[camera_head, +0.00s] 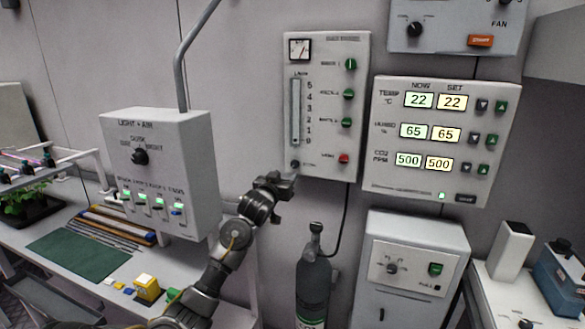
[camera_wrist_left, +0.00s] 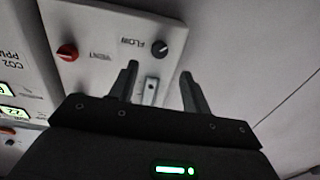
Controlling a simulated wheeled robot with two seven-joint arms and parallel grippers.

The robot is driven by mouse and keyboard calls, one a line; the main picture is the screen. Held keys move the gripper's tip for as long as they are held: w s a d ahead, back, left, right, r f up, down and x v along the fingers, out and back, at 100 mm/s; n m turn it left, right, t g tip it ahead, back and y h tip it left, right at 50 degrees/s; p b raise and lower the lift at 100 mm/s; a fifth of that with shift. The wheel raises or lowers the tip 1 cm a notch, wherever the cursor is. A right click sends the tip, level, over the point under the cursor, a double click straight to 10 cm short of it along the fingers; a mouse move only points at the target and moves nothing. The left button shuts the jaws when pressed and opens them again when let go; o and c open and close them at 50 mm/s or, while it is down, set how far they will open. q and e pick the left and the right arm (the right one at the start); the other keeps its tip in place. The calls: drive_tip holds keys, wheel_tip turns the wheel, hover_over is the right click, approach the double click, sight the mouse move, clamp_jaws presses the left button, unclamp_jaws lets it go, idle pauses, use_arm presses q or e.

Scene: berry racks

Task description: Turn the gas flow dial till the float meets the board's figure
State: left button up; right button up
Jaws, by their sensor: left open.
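The gas panel (camera_head: 325,165) on the wall has a vertical flow tube (camera_head: 295,110) with a scale of figures up to 5; I cannot make out the float. The small dark flow dial (camera_head: 295,164) sits below the tube. The wrist view shows the dial (camera_wrist_left: 159,48) upside down, labelled FLOW, just beyond my fingertips. My left gripper (camera_head: 287,182) is open and empty just below the dial, apart from it; its two fingers show in the wrist view (camera_wrist_left: 159,74). The display board (camera_head: 445,90) reads 22/22, 65/65 and CO2 500/500. My right gripper is out of view.
A red vent knob (camera_head: 343,159) is right of the dial, with green knobs above it. The light and air box (camera_head: 160,185) stands left of my arm. A gas cylinder (camera_head: 313,275) stands below the panel, with a cabinet (camera_head: 415,255) to its right.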

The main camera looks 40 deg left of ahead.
sight(294, 166)
use_arm(q)
drive_tip(key=p+x, duration=0.1)
drive_tip(key=x, duration=0.7)
drive_tip(key=shift+w+p, duration=0.1)
drive_tip(key=shift+p, duration=0.2)
drive_tip(key=shift+c, duration=0.2)
drive_tip(key=c, duration=0.9)
drive_tip(key=shift+c, duration=0.2)
